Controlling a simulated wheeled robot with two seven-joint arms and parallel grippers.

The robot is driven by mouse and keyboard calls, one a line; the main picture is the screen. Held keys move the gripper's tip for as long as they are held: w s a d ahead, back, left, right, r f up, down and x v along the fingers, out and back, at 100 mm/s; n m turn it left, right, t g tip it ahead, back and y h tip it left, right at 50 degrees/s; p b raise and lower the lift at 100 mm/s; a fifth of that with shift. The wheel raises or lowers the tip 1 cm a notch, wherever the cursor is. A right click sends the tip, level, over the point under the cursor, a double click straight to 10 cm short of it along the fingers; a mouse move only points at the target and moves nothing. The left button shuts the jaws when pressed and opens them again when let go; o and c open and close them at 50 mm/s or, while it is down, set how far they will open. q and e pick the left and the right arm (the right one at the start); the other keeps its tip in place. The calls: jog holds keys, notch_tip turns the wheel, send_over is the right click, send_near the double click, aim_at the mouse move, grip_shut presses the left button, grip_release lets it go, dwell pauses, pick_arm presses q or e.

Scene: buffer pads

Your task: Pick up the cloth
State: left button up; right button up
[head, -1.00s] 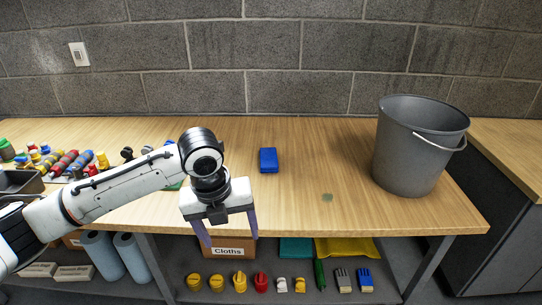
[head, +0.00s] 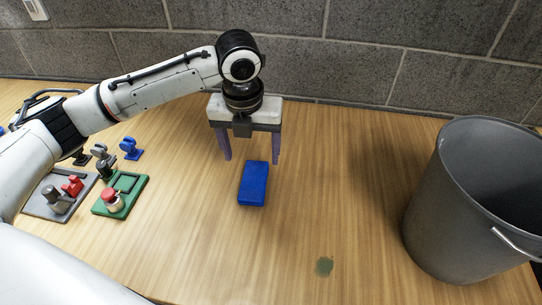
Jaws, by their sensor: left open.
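A blue rectangular block-like piece (head: 253,184) lies on the wooden table near the middle of the head view. It may be the folded cloth; I cannot tell for sure. My left gripper (head: 251,158) is open and empty, pointing down at the far end of the blue piece. Its two purple fingers show to either side of that end, apart from it. I cannot tell their exact height above the table. My right gripper is not in view.
A grey bucket (head: 440,215) stands at the right. A green pad (head: 128,186) with a red-topped button and a grey pad (head: 40,203) with small fittings lie left. A block wall stands behind.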

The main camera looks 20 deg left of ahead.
pick_arm(q)
send_over(254, 179)
jog(key=s, duration=0.1)
notch_tip(254, 179, down, 4)
jog(key=shift+d+f, duration=0.15)
jog(key=f, duration=0.5)
jog(key=shift+w, duration=0.3)
jog(key=shift+w+f, duration=0.1)
jog(key=shift+f, duration=0.25)
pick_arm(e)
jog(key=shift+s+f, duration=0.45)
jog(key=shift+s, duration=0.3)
pick_arm(q)
jog(key=c, duration=1.1)
jog(key=shift+c, duration=0.2)
notch_tip(254, 179, up, 10)
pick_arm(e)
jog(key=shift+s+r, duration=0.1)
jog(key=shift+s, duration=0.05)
